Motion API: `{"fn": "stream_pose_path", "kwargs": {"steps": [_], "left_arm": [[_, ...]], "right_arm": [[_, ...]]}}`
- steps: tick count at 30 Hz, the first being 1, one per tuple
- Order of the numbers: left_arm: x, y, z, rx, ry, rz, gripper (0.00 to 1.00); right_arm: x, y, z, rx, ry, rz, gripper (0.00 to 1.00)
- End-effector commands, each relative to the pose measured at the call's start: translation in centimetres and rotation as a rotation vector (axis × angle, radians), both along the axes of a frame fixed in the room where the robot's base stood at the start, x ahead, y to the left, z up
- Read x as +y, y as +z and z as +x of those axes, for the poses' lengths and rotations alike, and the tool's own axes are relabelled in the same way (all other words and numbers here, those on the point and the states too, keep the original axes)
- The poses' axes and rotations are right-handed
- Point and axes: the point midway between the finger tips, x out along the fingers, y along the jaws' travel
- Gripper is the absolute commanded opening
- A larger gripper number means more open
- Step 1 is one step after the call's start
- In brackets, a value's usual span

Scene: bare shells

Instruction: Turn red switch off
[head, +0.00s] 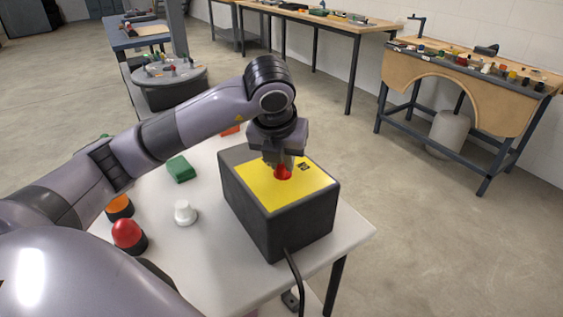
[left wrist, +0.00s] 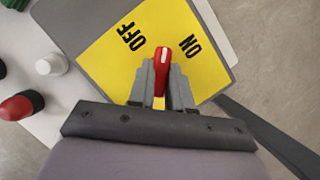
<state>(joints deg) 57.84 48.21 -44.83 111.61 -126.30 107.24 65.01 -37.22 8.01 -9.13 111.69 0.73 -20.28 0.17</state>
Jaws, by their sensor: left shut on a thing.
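The red switch (left wrist: 163,62) is a knob with a white pointer mark on a yellow plate (left wrist: 115,60) with black OFF and ON lettering. In the left wrist view the mark points up between OFF on the left and ON on the right. The plate is on top of a dark grey box (head: 262,218) on a white table. My left gripper (head: 281,165) points down from above and is shut on the red switch, one finger on each side. It also shows in the left wrist view (left wrist: 162,82). The fingers hide part of the knob. My right gripper is not in view.
Left of the box on the white table (head: 205,255) are a white button (head: 185,212), a green block (head: 181,168), a red button (head: 127,234) and an orange one (head: 119,207). A black cable (head: 294,270) runs off the box's front. Workbenches stand further back.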

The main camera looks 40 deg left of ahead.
Motion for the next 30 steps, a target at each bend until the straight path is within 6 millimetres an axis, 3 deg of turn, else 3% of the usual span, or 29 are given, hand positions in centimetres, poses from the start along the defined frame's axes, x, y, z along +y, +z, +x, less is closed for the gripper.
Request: {"fn": "stream_pose_path", "kwargs": {"steps": [8, 21, 30], "left_arm": [[-0.3, -0.1, 0.0, 0.01, 0.26, 0.003, 0.0], [-0.4, 0.2, 0.1, 0.012, 0.647, 0.003, 0.0], [-0.5, -0.1, 0.2, 0.011, 0.809, 0.002, 0.0]], "right_arm": [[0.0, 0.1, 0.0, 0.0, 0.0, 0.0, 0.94], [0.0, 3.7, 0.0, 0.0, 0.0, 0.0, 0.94], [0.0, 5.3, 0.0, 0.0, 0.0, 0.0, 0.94]]}}
